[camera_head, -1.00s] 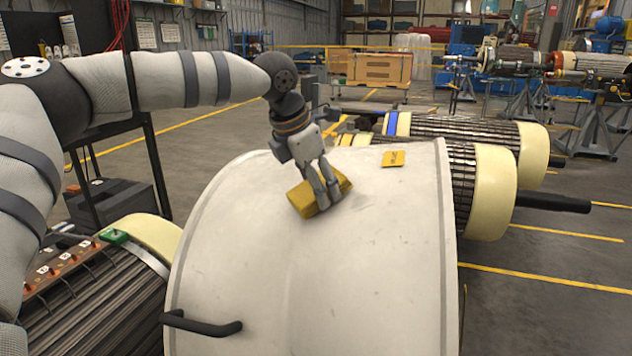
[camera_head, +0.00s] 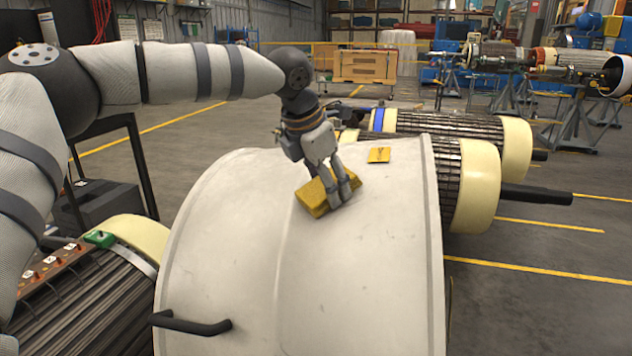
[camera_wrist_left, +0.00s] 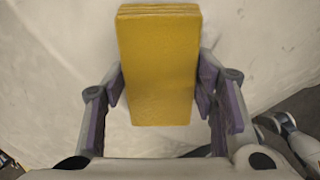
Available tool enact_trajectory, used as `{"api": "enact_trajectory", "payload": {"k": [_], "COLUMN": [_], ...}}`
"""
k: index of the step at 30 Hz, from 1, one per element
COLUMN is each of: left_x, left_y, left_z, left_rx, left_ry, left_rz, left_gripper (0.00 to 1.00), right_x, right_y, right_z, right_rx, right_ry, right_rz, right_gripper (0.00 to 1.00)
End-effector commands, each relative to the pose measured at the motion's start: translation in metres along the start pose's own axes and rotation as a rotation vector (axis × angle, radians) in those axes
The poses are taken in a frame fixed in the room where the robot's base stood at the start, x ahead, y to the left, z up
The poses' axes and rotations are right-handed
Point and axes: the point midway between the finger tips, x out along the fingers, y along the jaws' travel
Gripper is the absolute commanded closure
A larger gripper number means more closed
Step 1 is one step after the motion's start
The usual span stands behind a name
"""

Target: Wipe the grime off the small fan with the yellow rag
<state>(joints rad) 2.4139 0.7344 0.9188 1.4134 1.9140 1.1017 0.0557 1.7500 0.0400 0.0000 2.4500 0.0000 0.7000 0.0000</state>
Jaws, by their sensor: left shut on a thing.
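The yellow rag (camera_head: 314,197) is a folded block in the grip of my left gripper (camera_head: 340,192), which is shut on it. The rag lies against the upper surface of a large white curved housing (camera_head: 365,240). In the left wrist view the rag (camera_wrist_left: 158,65) sits between the two fingers, with the pale surface behind it. The housing has a few faint marks; heavy grime is not distinct. I cannot make out a small fan. My right gripper is not in view.
A yellow label (camera_head: 379,155) sits on the housing near its far edge. A black handle (camera_head: 192,324) sticks out at its lower left. Ribbed rotors with cream end rings (camera_head: 477,187) lie behind on the right. Open floor (camera_head: 560,240) is at the right.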

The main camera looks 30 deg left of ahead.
Motion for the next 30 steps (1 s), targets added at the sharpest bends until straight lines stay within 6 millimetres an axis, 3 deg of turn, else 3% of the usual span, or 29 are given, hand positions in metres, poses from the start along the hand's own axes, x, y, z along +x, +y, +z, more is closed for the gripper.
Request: {"api": "enact_trajectory", "payload": {"k": [20, 30], "left_x": [0.004, -0.001], "left_y": [-0.044, -0.037], "left_z": [0.041, 0.035], "left_rx": [0.001, -0.002], "left_ry": [0.002, -0.002], "left_rz": [-0.002, 0.000], "left_gripper": [0.70, 0.70], "right_x": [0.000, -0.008], "right_y": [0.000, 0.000], "right_z": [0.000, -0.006], "right_rx": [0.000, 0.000], "right_ry": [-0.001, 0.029], "right_rz": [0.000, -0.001], "right_gripper": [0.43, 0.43]}}
